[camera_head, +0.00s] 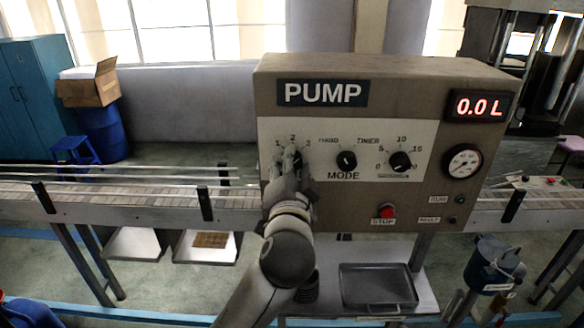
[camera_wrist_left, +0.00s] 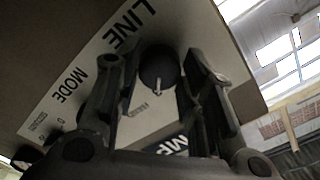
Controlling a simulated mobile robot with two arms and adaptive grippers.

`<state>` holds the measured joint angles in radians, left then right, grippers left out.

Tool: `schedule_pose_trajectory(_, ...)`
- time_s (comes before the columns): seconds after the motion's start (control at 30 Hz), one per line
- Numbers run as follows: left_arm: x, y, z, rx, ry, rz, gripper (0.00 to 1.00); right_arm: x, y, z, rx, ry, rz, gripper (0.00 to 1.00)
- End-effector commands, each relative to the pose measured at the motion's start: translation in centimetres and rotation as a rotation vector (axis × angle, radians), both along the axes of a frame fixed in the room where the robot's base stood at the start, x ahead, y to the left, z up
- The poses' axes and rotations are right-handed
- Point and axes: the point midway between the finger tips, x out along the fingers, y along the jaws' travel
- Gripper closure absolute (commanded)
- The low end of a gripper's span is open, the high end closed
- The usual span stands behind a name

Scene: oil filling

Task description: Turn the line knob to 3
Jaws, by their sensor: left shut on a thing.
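The pump panel (camera_head: 345,118) faces me with the line knob's marks 1, 2 and 3 at its upper left. My left gripper (camera_head: 287,168) is in front of the line knob and hides it in the head view. In the left wrist view the round black line knob (camera_wrist_left: 160,68) sits between the fingers of my left gripper (camera_wrist_left: 158,85), next to the LINE label (camera_wrist_left: 133,27). The fingers are shut on it. Its white pointer aims down in that view; which number it meets cannot be read. My right gripper is not in view.
To the right of my gripper are the MODE knob (camera_head: 346,161), the timer knob (camera_head: 400,161) and the red stop button (camera_head: 387,211). The display (camera_head: 479,106) reads 0.0 L above a round gauge (camera_head: 462,162). A metal tray (camera_head: 378,286) lies below the panel.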

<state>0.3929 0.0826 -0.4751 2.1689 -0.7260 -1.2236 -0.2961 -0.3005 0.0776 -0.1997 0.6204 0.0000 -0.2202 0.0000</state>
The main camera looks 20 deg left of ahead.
Motion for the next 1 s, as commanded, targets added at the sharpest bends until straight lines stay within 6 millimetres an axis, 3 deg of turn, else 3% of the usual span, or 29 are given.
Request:
schedule_pose_trajectory(0.4,0.01,-0.03,-0.12,0.009,0.005,0.000,0.88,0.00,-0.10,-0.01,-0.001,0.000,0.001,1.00)
schedule_pose_trajectory(0.43,0.01,-0.03,-0.12,0.009,0.005,0.000,0.61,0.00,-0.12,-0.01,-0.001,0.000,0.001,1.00)
schedule_pose_trajectory(0.57,0.01,-0.02,-0.10,0.008,0.005,0.000,0.44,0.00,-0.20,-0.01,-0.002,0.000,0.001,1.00)
schedule_pose_trajectory(1.0,-0.76,-0.34,-0.06,0.007,0.002,-0.003,0.42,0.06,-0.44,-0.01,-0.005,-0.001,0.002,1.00)
